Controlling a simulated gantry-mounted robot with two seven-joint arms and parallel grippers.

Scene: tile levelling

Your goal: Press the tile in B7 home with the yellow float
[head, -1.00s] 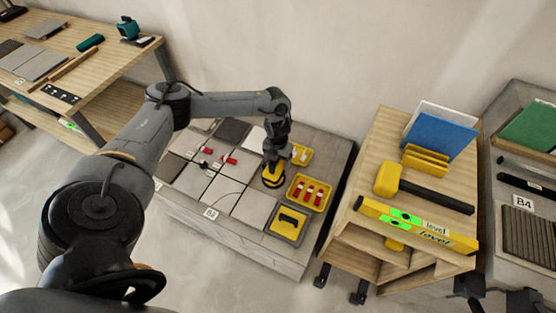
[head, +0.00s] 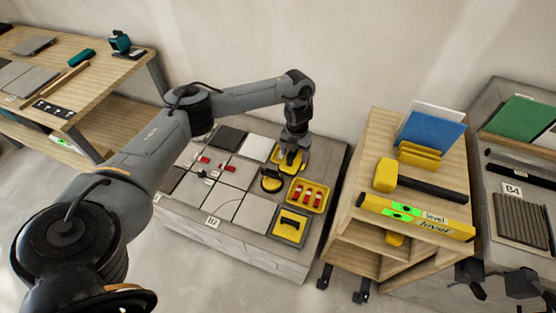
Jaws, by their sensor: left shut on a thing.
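The tile bay with the B7 sign (head: 212,222) holds grey, white and dark tiles; a front tile (head: 219,200) lies among them. I cannot tell which tile sits high. The yellow float (head: 290,224), with a black handle, rests on a grey pad at the bay's front right corner. My left gripper (head: 290,153) points down at a small yellow tray (head: 284,164) behind the round suction cup. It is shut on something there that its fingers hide. The float is apart from it, nearer the front. My right gripper is not in view.
A black and yellow suction cup (head: 271,180) stands on the bay, beside a yellow tray of red pieces (head: 308,194). Red clips (head: 202,159) stand among the tiles. A wooden cart (head: 345,222) with a mallet (head: 387,176) and level (head: 416,217) is to the right.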

